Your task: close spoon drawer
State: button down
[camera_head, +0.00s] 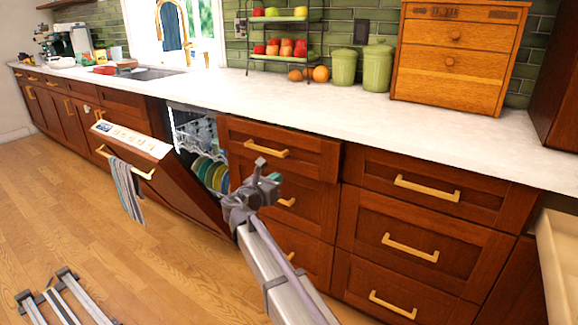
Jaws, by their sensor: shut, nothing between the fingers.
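A top wooden drawer (309,158) with a gold bar handle (267,149) is just right of the dishwasher. Its front stands out slightly from the cabinet face, so it looks a little open. Its inside is hidden, and no spoons show. My gripper (267,170) is in front of this drawer, just below its handle, shut and empty. I cannot tell whether it touches the drawer front. My gripper and arm hide part of the drawers below.
The dishwasher door (155,165) hangs partly open on the left, with a striped towel (127,190) on it and dishes (210,172) inside. The right-hand drawers (440,190) look flush. A counter (300,108) runs above, holding green canisters (378,68) and a wooden chest (450,60).

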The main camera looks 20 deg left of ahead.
aim_at(304, 160)
jog(key=x, duration=1.3)
jog(key=shift+w+d, duration=0.2)
jog(key=shift+w, duration=0.05)
